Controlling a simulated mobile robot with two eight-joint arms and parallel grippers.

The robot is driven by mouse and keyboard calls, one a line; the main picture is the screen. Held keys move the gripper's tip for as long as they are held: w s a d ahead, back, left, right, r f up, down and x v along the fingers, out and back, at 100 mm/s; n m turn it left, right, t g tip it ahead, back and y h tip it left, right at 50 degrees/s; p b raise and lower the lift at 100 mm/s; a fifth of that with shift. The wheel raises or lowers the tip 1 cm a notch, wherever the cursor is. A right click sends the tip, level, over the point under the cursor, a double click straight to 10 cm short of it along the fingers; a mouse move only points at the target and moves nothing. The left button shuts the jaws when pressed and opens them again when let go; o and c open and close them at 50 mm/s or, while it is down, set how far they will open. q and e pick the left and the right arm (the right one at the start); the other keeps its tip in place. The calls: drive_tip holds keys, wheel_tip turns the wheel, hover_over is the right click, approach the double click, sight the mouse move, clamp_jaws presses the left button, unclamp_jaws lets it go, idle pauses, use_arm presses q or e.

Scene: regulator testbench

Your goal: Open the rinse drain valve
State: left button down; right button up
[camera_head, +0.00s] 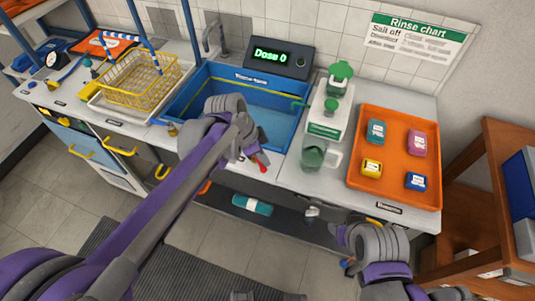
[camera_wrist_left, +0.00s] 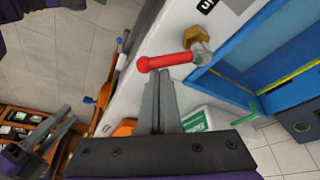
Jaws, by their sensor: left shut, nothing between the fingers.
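The red valve lever (camera_head: 262,168) shows just past my left gripper (camera_head: 256,157), at the front edge of the bench below the blue rinse basin (camera_head: 284,90). In the left wrist view, the red lever (camera_wrist_left: 165,62) extends left from a brass fitting (camera_wrist_left: 196,36) beside the blue basin. My left gripper (camera_wrist_left: 160,92) is shut and empty, its fingertips close to the lever's underside in that picture. Whether they touch it is unclear. My right arm's wrist is at the lower right in the head view; the state of its fingers cannot be made out.
A pump unit (camera_head: 326,115) and a clear jug (camera_head: 318,155) stand right of the basin. An orange tray (camera_head: 397,151) holds several coloured blocks. A yellow wire basket (camera_head: 140,80) is at left. A teal bottle (camera_head: 252,205) lies on the lower shelf.

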use_arm(q)
drive_tip(key=a+m, duration=0.1)
drive_tip(key=m, duration=0.1)
drive_tip(key=m+g, duration=0.1)
drive_tip(key=shift+s+a+m, duration=0.3)
drive_tip(key=shift+a+m, duration=0.05)
drive_tip(key=shift+m, duration=0.05)
drive_tip(key=shift+a+m, duration=0.1)
drive_tip(key=shift+m, duration=0.2)
drive_tip(key=shift+s+a, duration=0.1)
drive_tip(key=shift+a, duration=0.2)
drive_tip(key=shift+d, duration=0.3)
drive_tip(key=d+r, duration=0.1)
drive_tip(key=d+r+p, duration=0.1)
drive_tip(key=d, duration=0.1)
drive_tip(key=shift+s, duration=0.1)
drive_tip(key=v, duration=0.8)
drive_tip(key=shift+a+r, duration=0.25)
drive_tip(key=shift+r, duration=0.05)
